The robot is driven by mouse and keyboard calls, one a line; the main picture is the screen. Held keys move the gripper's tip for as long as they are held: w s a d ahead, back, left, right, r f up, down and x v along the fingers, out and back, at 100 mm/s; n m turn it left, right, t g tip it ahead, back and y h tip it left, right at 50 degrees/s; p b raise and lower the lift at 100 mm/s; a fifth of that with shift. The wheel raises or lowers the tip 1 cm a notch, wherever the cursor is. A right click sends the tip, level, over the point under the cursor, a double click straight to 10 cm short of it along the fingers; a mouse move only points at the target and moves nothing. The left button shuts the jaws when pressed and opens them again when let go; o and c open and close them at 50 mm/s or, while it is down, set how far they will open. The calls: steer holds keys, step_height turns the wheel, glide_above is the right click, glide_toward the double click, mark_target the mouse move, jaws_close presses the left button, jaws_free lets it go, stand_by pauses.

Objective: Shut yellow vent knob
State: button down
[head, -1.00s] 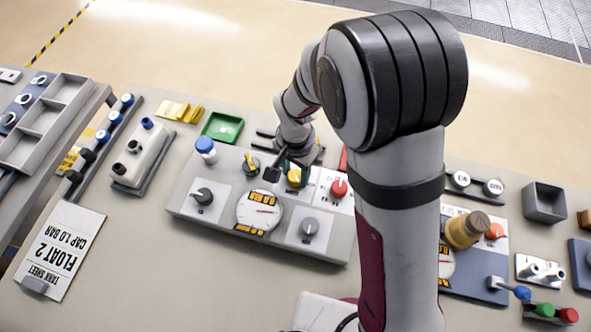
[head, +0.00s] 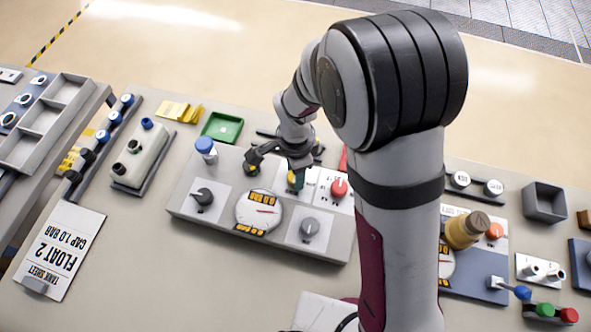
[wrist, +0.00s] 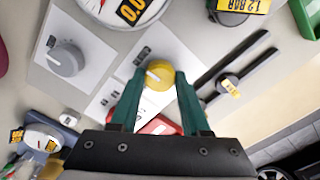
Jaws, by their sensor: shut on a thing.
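The yellow vent knob (wrist: 158,74) is round with a white pointer mark and sits on a pale plate. In the wrist view my gripper (wrist: 157,82) has its two teal fingers on either side of the knob, shut on it. In the head view my gripper (head: 297,181) reaches down onto the panel (head: 188,212) at its upper right part. There the knob is mostly hidden by the fingers, with a little yellow showing.
A red knob (head: 339,188) stands close to the right of my gripper. A grey knob (head: 310,228), a round gauge (head: 259,210) and a black knob (head: 203,196) share the panel. A blue-capped post (head: 205,147) and a green tray (head: 222,127) are behind left.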

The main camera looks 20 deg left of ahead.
stand_by(0.4)
steer(key=shift+c, duration=1.9)
jaws_free()
step_height(320, 180, up, 16)
steer(key=shift+f, duration=0.1)
steer(key=s+d+n+y, duration=0.1)
steer(key=s+d+n, duration=0.4)
steer(key=s+d, duration=1.1)
steer(key=shift+s+r+y, duration=0.35)
steer(key=shift+r+y, duration=0.05)
